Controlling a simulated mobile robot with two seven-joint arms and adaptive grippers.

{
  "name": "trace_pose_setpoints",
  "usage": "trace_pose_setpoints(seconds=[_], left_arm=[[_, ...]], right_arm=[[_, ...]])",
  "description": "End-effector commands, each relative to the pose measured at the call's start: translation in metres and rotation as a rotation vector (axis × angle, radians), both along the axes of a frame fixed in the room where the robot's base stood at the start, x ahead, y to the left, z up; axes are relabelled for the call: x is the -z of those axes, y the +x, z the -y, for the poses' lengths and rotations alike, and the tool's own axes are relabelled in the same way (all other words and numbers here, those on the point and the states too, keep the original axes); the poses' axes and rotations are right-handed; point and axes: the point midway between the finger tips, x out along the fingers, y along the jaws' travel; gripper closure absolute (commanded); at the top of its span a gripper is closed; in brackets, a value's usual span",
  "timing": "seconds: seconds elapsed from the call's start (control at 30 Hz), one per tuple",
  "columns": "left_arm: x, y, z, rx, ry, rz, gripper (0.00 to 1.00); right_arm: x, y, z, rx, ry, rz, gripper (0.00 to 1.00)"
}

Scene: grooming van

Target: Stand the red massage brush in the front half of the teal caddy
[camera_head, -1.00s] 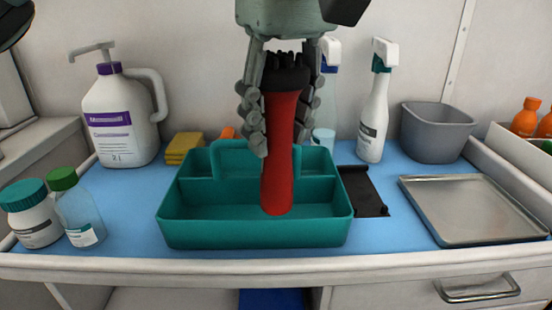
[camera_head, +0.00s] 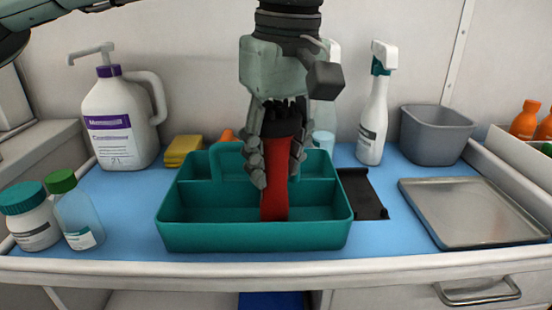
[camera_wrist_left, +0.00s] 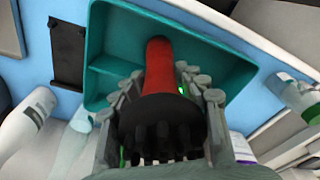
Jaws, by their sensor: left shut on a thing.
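The red massage brush (camera_head: 274,185) is upright, its black bristle head at the top and its red handle pointing down into the front half of the teal caddy (camera_head: 255,237). My left gripper (camera_head: 275,165) is shut on the brush near its head. The handle's lower end is inside the front compartment; whether it touches the floor I cannot tell. In the left wrist view the brush (camera_wrist_left: 160,70) lies between the fingers, with the caddy (camera_wrist_left: 110,68) beyond it. My right gripper is not in view.
Left of the caddy stand a white pump jug (camera_head: 120,125), a white jar (camera_head: 30,218) and a clear bottle (camera_head: 77,212). Yellow sponges (camera_head: 182,150) lie behind it. To the right are a black plate (camera_head: 362,195), a spray bottle (camera_head: 373,115), a grey bin (camera_head: 436,135) and a metal tray (camera_head: 475,212).

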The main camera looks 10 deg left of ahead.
Motion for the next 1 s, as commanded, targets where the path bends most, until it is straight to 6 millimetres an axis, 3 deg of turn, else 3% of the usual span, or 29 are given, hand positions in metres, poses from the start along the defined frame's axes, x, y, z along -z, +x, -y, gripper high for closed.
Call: trace_pose_setpoints(seconds=[0.03, 0.07, 0.23, 0.67, 1.0], left_arm=[[0.000, 0.000, 0.000, 0.000, -0.001, 0.001, 0.98], [0.001, 0.000, 0.000, 0.000, 0.000, 0.000, 0.55], [0.000, 0.000, 0.000, 0.000, 0.000, 0.000, 0.34], [-0.004, 0.000, 0.000, 0.000, 0.000, 0.001, 0.33], [-0.072, -0.005, 0.007, 0.001, 0.000, 0.002, 0.33]], right_arm=[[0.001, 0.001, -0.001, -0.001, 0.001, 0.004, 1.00], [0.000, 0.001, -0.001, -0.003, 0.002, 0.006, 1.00], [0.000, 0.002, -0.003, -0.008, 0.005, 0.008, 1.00], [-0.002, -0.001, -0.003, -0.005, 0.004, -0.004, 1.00], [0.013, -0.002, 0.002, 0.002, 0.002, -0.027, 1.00]])
